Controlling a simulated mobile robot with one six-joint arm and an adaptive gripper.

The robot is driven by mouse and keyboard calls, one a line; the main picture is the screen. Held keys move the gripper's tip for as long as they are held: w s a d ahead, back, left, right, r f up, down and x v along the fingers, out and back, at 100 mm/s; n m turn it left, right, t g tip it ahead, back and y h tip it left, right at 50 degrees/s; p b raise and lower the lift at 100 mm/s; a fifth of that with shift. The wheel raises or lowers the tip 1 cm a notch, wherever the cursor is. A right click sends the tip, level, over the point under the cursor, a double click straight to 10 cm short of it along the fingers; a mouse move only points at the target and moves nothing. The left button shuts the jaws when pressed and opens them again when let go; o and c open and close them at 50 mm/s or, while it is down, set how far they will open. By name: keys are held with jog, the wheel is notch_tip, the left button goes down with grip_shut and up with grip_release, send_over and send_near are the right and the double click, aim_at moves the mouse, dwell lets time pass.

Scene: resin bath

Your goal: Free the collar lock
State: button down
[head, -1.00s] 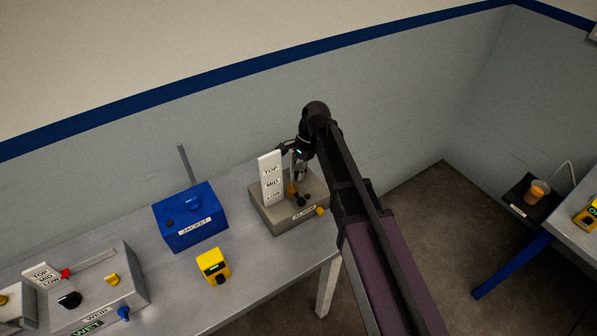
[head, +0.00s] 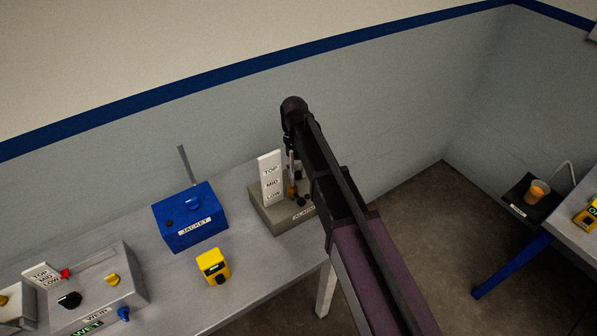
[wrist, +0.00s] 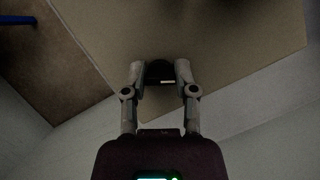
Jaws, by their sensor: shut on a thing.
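The grey ALARM box (head: 268,221) stands at the right end of the bench in the head view. It carries a white TOP/MID/LOW plate (head: 270,178), a thin upright rod with an orange-brown part (head: 291,190) low on it, and dark knobs (head: 300,201) near its base. My arm covers the box's right side. In the wrist view my gripper (wrist: 160,72) is shut on a small black piece (wrist: 159,66) with a pale mark. Whether this piece is the collar lock I cannot tell. The gripper's fingers are hidden in the head view.
A blue JACKET box (head: 190,222) and a yellow device (head: 213,266) stand to the left. A cup (head: 537,191) sits on a dark pad at the right. Bare bench top lies between the boxes.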

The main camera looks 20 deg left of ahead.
jog(key=n, duration=0.2)
jog(key=n+t+h, duration=0.1)
jog(key=n, duration=0.2)
jog(key=shift+s+h, duration=0.15)
jog(key=shift+h, duration=0.15)
jog(key=shift+n, duration=0.3)
jog(key=shift+c, duration=2)
grip_release()
jog(key=shift+r, duration=0.1)
